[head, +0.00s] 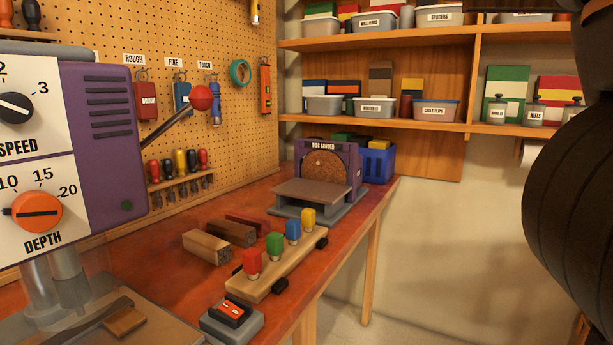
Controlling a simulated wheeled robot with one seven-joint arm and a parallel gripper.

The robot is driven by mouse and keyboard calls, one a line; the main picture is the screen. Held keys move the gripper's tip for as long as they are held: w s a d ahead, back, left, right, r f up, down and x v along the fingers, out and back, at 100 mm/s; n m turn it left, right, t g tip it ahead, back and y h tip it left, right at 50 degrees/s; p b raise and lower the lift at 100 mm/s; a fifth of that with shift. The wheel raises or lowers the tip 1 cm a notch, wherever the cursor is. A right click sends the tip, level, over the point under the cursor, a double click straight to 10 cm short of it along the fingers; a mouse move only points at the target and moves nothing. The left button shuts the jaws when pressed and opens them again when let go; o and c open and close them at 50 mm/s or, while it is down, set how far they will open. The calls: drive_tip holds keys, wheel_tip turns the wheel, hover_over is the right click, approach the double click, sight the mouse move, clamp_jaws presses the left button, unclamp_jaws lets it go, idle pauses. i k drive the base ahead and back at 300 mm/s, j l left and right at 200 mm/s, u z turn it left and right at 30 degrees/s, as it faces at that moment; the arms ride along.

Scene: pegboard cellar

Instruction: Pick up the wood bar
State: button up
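I cannot tell which of the two wooden bars the task means. A small flat wood piece (125,321) also lies on the metal table of the drill press at the lower left. My gripper is not in view.
A wooden block on dark wheels (262,283) with coloured pegs stands right of the bars. A switch box (232,320) sits at the bench's front edge. A disc sander (327,175) and a blue bin (377,163) stand behind. The purple drill press (100,145) blocks the left.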

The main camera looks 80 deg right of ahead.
sight(216, 251)
drive_tip(key=i+z, duration=0.1)
drive_tip(key=z, duration=0.65)
drive_tip(key=i+z, duration=0.15)
drive_tip(key=z, duration=0.25)
